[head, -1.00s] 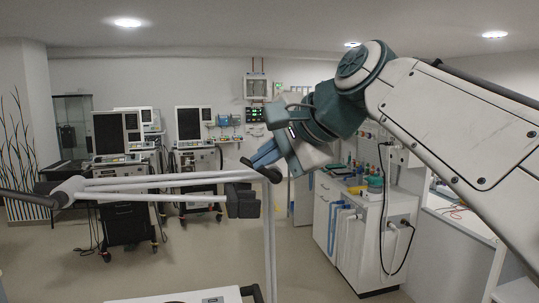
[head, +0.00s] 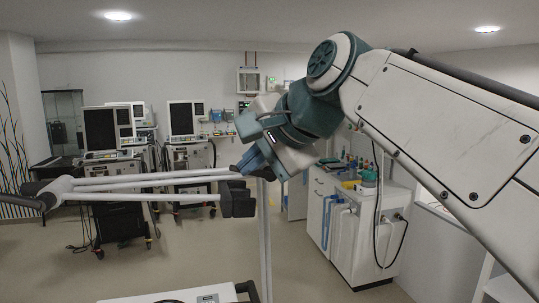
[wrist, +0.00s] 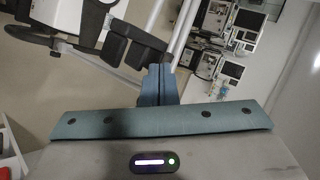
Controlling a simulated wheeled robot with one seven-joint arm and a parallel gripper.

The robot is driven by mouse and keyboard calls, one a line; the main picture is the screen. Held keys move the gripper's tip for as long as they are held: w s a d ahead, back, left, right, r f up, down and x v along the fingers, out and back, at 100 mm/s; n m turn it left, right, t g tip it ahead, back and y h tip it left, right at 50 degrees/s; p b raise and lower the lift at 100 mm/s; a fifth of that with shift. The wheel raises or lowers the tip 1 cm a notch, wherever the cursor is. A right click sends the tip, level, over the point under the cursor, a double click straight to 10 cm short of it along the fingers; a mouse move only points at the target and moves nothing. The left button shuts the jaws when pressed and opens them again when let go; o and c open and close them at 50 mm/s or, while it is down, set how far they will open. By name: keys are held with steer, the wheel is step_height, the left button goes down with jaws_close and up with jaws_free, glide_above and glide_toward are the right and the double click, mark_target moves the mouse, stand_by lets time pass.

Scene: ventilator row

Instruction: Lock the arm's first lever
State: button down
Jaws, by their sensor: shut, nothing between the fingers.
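The jointed arm (head: 150,183) is a pair of pale parallel tubes that runs left from an upright pole (head: 265,245). Black clamp-like blocks (head: 237,200) sit at its right end by the pole, and they also show in the wrist view (wrist: 135,45). A dark lever-like piece lies near the pole's top, partly hidden by my fingers. My gripper (head: 252,160) has blue fingers, shut and empty, pointing down and left at the pole's top. In the wrist view the shut fingers (wrist: 158,84) are close to the black blocks; I cannot tell whether they touch.
Ventilator carts (head: 105,140) with dark screens stand at the back left. A white cabinet (head: 368,235) with bottles on top stands to the right. A pale panel (head: 190,296) lies low in front. The floor between is clear.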

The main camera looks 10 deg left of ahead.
steer(key=shift+r+p, duration=0.75)
steer(key=shift+r, duration=0.1)
steer(key=shift+s+d+r, duration=0.1)
steer(key=shift+d+r, duration=0.05)
steer(key=shift+d, duration=0.15)
steer(key=s+v, duration=0.1)
steer(key=v, duration=1.2)
steer(key=w+d+f+n+h, duration=0.15)
steer(key=d+f, duration=0.25)
steer(key=f, duration=0.7)
steer(key=w+d+f+n+h, duration=0.1)
steer(key=d+f+h, duration=0.25)
steer(key=f, duration=0.75)
steer(key=s+d+f+n+g+h, duration=0.1)
steer(key=s+d+f+n, duration=0.1)
steer(key=f, duration=0.8)
steer(key=s+d+f+n+g+h, duration=0.1)
steer(key=s+d+f, duration=0.4)
steer(key=f, duration=0.5)
steer(key=shift+s+d+f+n+g+h, duration=0.2)
steer(key=shift+d+f+n+g+h, duration=0.1)
steer(key=shift+d+n+g+h, duration=0.25)
